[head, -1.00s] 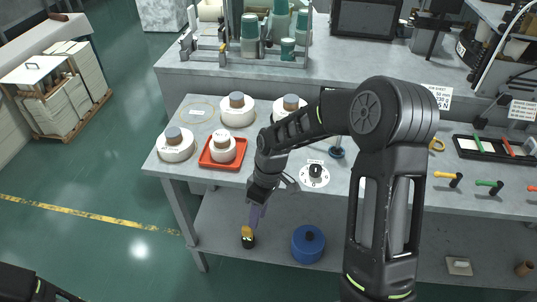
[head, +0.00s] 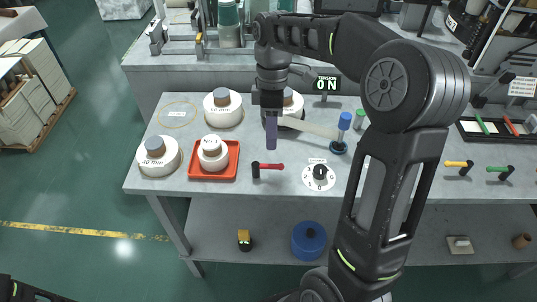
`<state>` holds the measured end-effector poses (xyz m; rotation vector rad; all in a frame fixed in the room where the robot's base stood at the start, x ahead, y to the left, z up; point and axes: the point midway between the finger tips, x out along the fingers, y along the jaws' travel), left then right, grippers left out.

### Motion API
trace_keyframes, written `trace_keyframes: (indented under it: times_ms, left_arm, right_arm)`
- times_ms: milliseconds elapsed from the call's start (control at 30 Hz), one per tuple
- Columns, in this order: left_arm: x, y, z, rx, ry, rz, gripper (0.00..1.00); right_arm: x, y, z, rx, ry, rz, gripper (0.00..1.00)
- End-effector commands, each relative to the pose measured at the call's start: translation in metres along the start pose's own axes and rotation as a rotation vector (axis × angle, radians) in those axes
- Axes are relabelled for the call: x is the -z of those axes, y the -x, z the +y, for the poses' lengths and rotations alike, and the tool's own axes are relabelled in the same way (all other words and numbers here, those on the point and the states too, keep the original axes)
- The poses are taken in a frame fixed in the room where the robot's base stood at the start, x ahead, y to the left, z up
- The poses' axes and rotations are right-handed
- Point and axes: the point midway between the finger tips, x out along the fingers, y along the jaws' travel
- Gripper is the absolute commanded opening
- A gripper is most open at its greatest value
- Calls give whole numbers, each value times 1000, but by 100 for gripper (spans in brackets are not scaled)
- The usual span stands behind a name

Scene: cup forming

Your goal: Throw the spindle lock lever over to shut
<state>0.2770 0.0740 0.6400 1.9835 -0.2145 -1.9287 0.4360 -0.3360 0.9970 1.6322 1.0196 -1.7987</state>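A small lever with a red handle (head: 271,166) stands at the table's front edge, its handle pointing right from a black post. I cannot read a label on it, so I cannot tell if it is the spindle lock lever. A blue-topped lever (head: 345,121) stands near a dark round base, right of a pale bar. My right gripper (head: 271,132) points down with purple fingers, above and behind the red handle and apart from it. Whether its fingers are open or shut is unclear. My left gripper is out of the picture.
A red tray (head: 236,160) with a white roll stands left of the red handle. A white dial (head: 319,176) with a black knob is to the right. Levers with yellow (head: 454,163) and green (head: 495,169) handles are farther right.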

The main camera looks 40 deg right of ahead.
Motion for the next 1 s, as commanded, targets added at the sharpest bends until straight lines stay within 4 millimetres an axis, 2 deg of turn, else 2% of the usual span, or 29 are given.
trace_keyframes:
  times_ms: [233, 633, 767, 1000]
  left_arm:
    - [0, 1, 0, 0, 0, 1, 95]
    - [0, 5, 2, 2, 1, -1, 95]
    - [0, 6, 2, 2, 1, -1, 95]
    - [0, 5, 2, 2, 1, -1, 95]
  right_arm:
    - [0, -15, 0, 3, 0, -1, 35]
    - [0, -71, 0, 2, -1, -1, 35]
    - [0, -78, 0, 1, -1, 0, 35]
    - [0, -79, 0, 0, -1, 0, 35]
